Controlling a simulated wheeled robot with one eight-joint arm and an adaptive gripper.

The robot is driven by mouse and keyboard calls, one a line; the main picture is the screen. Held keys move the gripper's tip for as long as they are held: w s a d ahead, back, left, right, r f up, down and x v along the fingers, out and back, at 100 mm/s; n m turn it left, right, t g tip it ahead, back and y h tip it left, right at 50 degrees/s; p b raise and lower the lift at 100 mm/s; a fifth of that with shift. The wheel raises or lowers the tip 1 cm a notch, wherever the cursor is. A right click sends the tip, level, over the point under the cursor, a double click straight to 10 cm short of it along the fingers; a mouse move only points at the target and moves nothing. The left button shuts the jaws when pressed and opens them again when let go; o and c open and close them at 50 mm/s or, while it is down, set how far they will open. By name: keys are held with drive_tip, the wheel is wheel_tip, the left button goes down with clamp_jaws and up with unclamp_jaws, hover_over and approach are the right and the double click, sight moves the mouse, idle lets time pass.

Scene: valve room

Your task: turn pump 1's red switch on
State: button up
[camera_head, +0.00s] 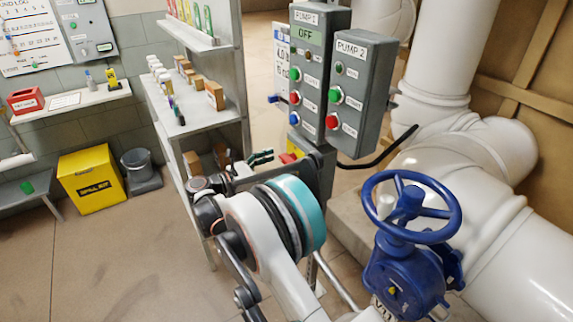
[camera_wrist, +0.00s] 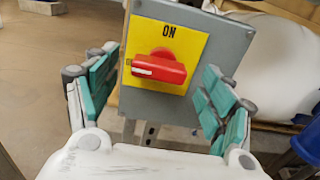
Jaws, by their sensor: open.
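In the wrist view the red switch (camera_wrist: 160,68) sits on a yellow plate (camera_wrist: 193,45) on a grey box (camera_wrist: 232,42). Its handle lies level, with its white-marked end to the left, by a partly hidden label. "ON" is printed above it. My gripper (camera_wrist: 158,76) is open, with teal-padded fingers left and right of the switch, apart from it. In the head view my gripper (camera_head: 249,162) is beside the box, whose red and yellow front (camera_head: 289,157) shows only in part. The pump 1 panel (camera_head: 306,75) above reads "OFF".
The pump 2 panel (camera_head: 360,95) stands right of pump 1's. A blue valve wheel (camera_head: 412,236) and thick white pipes (camera_head: 480,180) are at right. A shelf rack (camera_head: 207,110) stands left of the box. Floor is open at lower left, before a yellow spill kit bin (camera_head: 91,181).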

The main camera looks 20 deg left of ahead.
sight(283, 161)
drive_tip(key=shift+b+x, duration=0.45)
drive_tip(key=shift+x, duration=1.55)
drive_tip(key=shift+c, duration=0.2)
drive_tip(key=c, duration=1)
